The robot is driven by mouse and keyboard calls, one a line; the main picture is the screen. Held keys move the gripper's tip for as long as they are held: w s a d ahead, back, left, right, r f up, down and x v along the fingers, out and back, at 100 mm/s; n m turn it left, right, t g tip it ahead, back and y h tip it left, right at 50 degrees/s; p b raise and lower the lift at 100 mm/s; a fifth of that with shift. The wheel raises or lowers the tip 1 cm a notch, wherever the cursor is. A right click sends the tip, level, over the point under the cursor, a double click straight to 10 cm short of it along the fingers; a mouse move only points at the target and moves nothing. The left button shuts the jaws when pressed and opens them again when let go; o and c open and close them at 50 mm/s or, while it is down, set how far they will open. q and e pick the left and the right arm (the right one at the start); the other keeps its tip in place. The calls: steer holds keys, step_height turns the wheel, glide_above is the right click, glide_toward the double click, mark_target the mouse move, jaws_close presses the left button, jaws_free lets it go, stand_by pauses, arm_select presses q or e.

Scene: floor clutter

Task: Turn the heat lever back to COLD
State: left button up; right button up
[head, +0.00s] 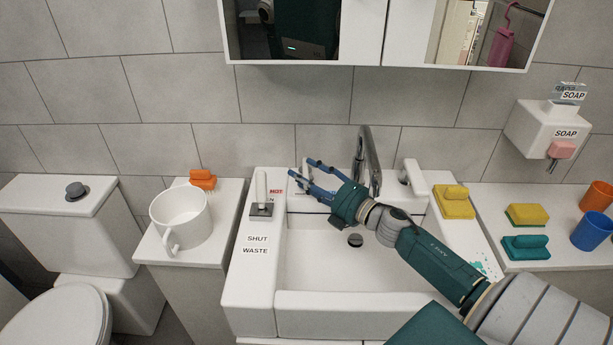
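A white washbasin (330,300) with a chrome tap (367,150) stands against the tiled wall. A red HOT label (276,191) is on its back left ledge. A small pale upright post (306,169), probably the heat lever, shows just right of that label, partly hidden by my fingers. My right gripper (299,168) is open, its blue fingers spread on either side of this post; whether they touch it I cannot tell. No COLD label can be read. My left gripper is not in view.
A white lever (262,188) on a grey plate stands left, above SHUT and WASTE labels. A white handle (412,176) stands right of the tap. A white mug (181,218) is on the left counter; sponges, brushes and cups are right. A mirror cabinet (380,66) hangs above.

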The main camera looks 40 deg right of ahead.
steer(key=s+d, duration=0.2)
steer(key=s, duration=1)
steer(key=shift+w+d, duration=0.1)
steer(key=shift+c, duration=0.6)
